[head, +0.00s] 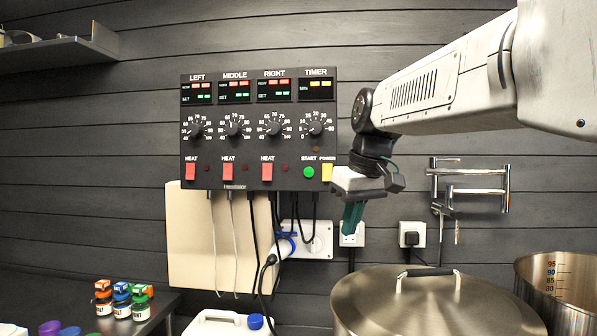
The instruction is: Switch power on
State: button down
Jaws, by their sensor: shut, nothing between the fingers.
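The black control panel (258,132) hangs on the dark slatted wall, with sections marked LEFT, MIDDLE, RIGHT and TIMER. Its displays show lit red, green and yellow segments. The yellow POWER switch (327,172) is at the panel's lower right corner, beside the round green START button (309,172). My gripper (352,220) has green fingers, shut and empty, pointing down. It is below and to the right of the POWER switch in the picture. I cannot tell its distance from the panel.
Red HEAT switches (229,171) and several knobs fill the panel. Cables hang below it, near wall sockets (351,236). A lidded steel pot (430,308) and an open pot (560,285) stand at the lower right. Small jars (121,300) and a white jug (228,325) are lower left.

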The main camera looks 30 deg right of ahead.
aim_at(331, 168)
jog(key=w+d+r+n+t, duration=0.1)
jog(key=w+d+r+n, duration=0.1)
jog(key=r, duration=0.7)
jog(key=w+d+r+n+t, duration=0.2)
jog(key=w+r+n, duration=0.2)
jog(key=r+n, duration=0.3)
jog(key=shift+r, duration=0.9)
jog(key=w+d+f, duration=0.2)
jog(key=w+f, duration=0.6)
jog(key=w, duration=0.1)
jog(key=shift+f, duration=0.4)
